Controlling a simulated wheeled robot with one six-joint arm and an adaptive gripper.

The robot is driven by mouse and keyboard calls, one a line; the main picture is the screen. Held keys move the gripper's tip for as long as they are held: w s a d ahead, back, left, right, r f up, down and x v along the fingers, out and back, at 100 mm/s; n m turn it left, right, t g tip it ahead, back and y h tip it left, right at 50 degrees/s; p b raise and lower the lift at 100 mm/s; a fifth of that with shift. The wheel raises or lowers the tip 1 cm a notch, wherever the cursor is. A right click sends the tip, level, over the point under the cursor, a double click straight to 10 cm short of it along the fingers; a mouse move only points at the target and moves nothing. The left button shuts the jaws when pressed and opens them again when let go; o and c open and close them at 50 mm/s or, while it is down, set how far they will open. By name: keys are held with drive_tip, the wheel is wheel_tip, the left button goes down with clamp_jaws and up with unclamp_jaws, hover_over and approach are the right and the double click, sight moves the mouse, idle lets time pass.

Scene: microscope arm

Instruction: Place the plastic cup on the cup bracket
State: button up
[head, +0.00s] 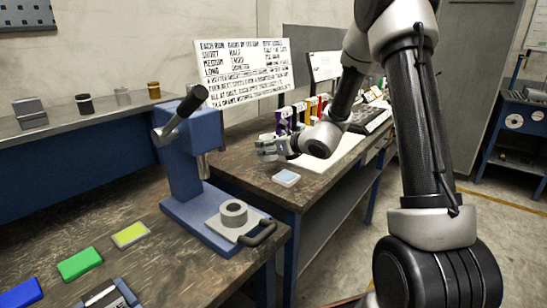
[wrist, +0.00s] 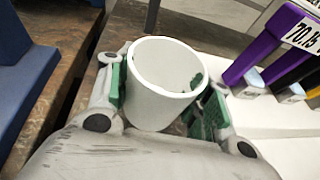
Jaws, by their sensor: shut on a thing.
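The plastic cup (wrist: 148,105) is white and round, and its open mouth faces up towards the wrist camera. My gripper (wrist: 167,95) is shut on it, with a green finger pad against each side. In the head view my gripper (head: 270,146) hangs over the far workbench, left of the coloured holders; the cup is not clear there. I cannot tell surely which thing is the cup bracket. A blue stand (head: 180,165) on the near bench carries a grey ring (head: 233,213) on a plate with a dark handle.
Green (head: 80,263) and yellow (head: 131,234) pads lie on the near bench.

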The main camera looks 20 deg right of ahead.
sight(273, 158)
drive_tip(key=shift+f, duration=2.45)
drive_tip(key=shift+f, duration=0.15)
drive_tip(key=o, duration=1.1)
